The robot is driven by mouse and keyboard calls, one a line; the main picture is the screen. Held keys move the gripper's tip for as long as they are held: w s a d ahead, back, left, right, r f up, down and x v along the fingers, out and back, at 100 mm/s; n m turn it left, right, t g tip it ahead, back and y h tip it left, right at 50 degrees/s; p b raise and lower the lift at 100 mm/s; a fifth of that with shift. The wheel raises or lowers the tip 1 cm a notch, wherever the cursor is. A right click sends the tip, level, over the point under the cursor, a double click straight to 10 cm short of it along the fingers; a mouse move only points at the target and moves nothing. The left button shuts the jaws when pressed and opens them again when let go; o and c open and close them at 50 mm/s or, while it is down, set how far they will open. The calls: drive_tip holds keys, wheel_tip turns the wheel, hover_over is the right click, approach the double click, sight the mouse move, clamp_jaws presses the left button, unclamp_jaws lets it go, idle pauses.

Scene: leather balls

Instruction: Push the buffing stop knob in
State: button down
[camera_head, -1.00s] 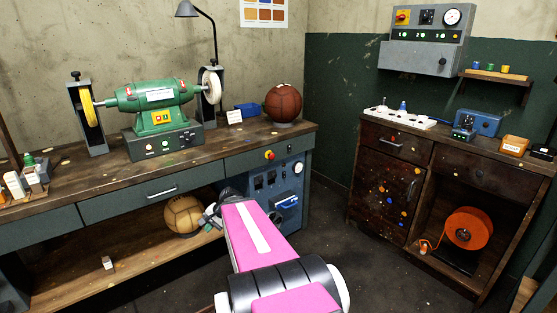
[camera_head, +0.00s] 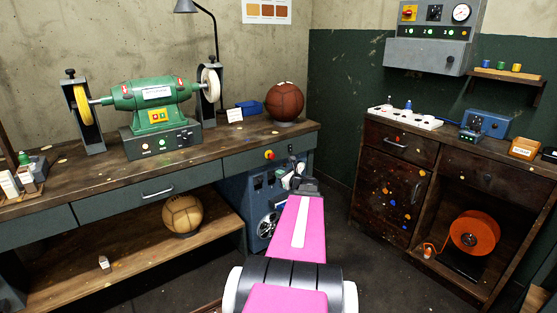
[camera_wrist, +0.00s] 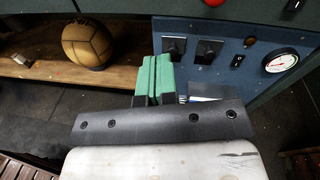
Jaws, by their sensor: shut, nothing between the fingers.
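The stop knob is a small red mushroom knob (camera_head: 269,155) on a yellow base, on the green front of the workbench. In the wrist view part of a red knob (camera_wrist: 215,2) shows at the top edge, cut off by the frame. My gripper (camera_head: 297,168) is in front of the bench, a little right of and below the knob in the picture, not visibly touching it. In the wrist view its green fingers (camera_wrist: 163,76) are shut together and empty, in front of the blue panel below the bench front.
The blue cabinet (camera_head: 262,200) with black switches and a gauge (camera_wrist: 282,61) stands under the bench. A green buffing machine (camera_head: 150,97) and a brown ball (camera_head: 284,101) are on the bench (camera_head: 60,180). A tan ball (camera_head: 183,214) lies on the lower shelf. A wooden cabinet (camera_head: 392,185) stands right.

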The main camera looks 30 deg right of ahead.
sight(273, 157)
drive_tip(key=s+d+r+m+t+h, duration=0.1)
drive_tip(key=d+m+h, duration=0.1)
drive_tip(key=d, duration=0.4)
drive_tip(key=shift+s+d+r+m+t, duration=0.2)
drive_tip(key=shift+s+d+m+t, duration=0.1)
drive_tip(key=shift+m, duration=0.4)
drive_tip(key=w, duration=0.9)
drive_tip(key=w+a, duration=0.1)
drive_tip(key=w, duration=0.4)
drive_tip(key=shift+a, duration=0.1)
